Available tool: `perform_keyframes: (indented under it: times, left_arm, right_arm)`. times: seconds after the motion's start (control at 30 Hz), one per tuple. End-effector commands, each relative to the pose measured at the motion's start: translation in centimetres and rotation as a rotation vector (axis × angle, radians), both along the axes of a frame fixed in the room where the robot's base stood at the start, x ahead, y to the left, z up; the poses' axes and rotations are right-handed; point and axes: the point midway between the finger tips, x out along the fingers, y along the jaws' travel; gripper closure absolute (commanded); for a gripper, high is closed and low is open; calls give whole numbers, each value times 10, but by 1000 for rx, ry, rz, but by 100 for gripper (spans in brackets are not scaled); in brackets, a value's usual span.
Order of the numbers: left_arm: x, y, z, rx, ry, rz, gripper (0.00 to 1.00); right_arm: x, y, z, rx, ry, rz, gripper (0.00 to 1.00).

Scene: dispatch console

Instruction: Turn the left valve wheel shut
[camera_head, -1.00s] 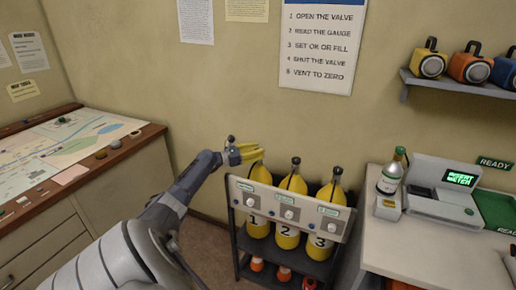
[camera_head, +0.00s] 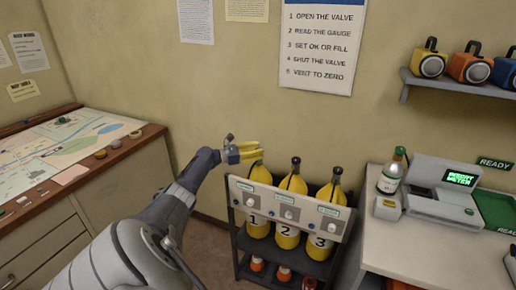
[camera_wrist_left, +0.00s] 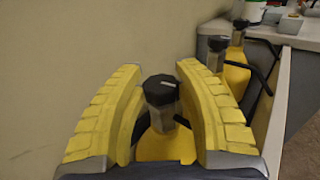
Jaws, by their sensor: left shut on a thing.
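Three yellow cylinders stand side by side in a grey rack. The left one, cylinder 1 (camera_head: 257,228), carries the left valve wheel, a black faceted knob (camera_wrist_left: 161,90) with a pale mark on top. My left gripper (camera_head: 260,151) is at the top of cylinder 1, and its yellow fingers are shut on the knob, one on each side in the left wrist view. The knob is hidden by the fingers in the head view. Cylinder 2 (camera_head: 287,237) and cylinder 3 (camera_head: 319,247) have their own black knobs. My right gripper is not in view.
The rack's front panel (camera_head: 289,208) has several white dials. The wall (camera_head: 250,90) is close behind the cylinders. A counter (camera_head: 430,250) with a bottle (camera_head: 390,175) and a device (camera_head: 440,190) stands right; a map desk (camera_head: 100,165) stands left.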

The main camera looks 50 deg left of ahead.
Motion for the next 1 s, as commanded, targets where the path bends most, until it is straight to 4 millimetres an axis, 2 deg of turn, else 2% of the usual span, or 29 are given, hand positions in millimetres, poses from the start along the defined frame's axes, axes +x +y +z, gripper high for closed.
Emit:
perform_keyframes:
  times: [0.2, 0.23, 0.43, 0.77, 1.0]
  left_arm:
    - [0, -1, -1, 0, 1, -2, 95]
    - [0, -1, -1, 0, 1, -2, 63]
    - [0, -1, -1, 0, 1, -1, 41]
    - [-3, 1, -1, 0, 1, 0, 41]
    - [-27, 11, -1, 2, 4, -1, 41]
  right_arm:
    - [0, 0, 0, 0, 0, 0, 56]
    - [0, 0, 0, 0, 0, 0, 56]
    - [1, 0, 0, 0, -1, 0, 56]
    - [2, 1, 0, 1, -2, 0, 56]
    - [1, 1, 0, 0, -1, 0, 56]
